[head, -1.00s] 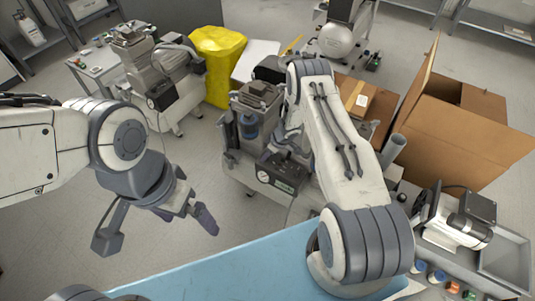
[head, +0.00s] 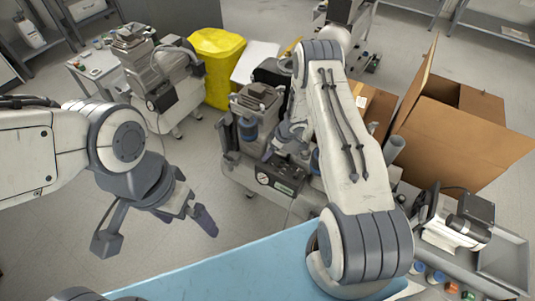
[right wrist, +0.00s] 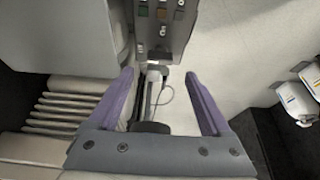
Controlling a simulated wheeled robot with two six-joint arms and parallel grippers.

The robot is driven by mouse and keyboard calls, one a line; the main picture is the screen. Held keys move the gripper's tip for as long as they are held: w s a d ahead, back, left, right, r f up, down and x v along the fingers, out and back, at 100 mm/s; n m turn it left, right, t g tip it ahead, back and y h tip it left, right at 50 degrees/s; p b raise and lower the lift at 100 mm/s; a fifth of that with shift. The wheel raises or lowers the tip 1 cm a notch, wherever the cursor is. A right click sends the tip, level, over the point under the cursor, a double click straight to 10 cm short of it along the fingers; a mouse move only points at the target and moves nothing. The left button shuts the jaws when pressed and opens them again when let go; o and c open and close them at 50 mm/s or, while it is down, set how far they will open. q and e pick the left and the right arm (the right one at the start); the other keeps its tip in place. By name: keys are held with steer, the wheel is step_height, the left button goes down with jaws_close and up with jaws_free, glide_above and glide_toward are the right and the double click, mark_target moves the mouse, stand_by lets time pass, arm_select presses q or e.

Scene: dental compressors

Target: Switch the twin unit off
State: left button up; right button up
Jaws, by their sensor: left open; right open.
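A compressor unit (head: 249,130) with blue cylinders stands in the middle of the head view, partly hidden by my right arm. A dark control box with a round gauge (head: 263,179) is on its front. A similar unit (head: 155,72) stands further left; I cannot tell for certain which is the twin unit. In the right wrist view, a grey panel (right wrist: 148,38) with small coloured switches lies beyond my right gripper (right wrist: 160,75), which is open and empty with purple fingers apart. My left gripper (head: 156,232) is open and empty over the floor.
A yellow bag (head: 217,62) stands behind the units. An open cardboard box (head: 465,130) is at the right. A blue surface (head: 225,268) lies in front, and a grey tray (head: 505,262) is at the lower right.

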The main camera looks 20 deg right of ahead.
steer(key=v, duration=0.5)
steer(key=shift+p, duration=0.3)
steer(key=shift+r, duration=0.1)
steer(key=a+r+t+h+p, duration=0.15)
steer(key=a+r, duration=0.35)
steer(key=r, duration=0.7)
steer(key=a+r+h+p, duration=0.15)
steer(key=a+r, duration=0.45)
steer(key=r, duration=0.6)
steer(key=s+a+r+m+g+p, duration=0.1)
steer(key=s+a+r, duration=0.2)
steer(key=s+r, duration=0.3)
steer(key=s+a+r+g, duration=0.1)
steer(key=s+a+r, duration=0.25)
steer(key=s, duration=0.35)
steer(key=s+a+r+g+p, duration=0.1)
steer(key=s+r, duration=0.1)
steer(key=s, duration=0.8)
steer(key=s+a+r+g+y, duration=0.1)
steer(key=s+a+r+g, duration=0.1)
steer(key=s, duration=0.8)
steer(key=shift+s+a+r+n+p, duration=0.25)
steer(key=shift+a+r+n+p, duration=0.05)
steer(key=shift+r+p, duration=0.1)
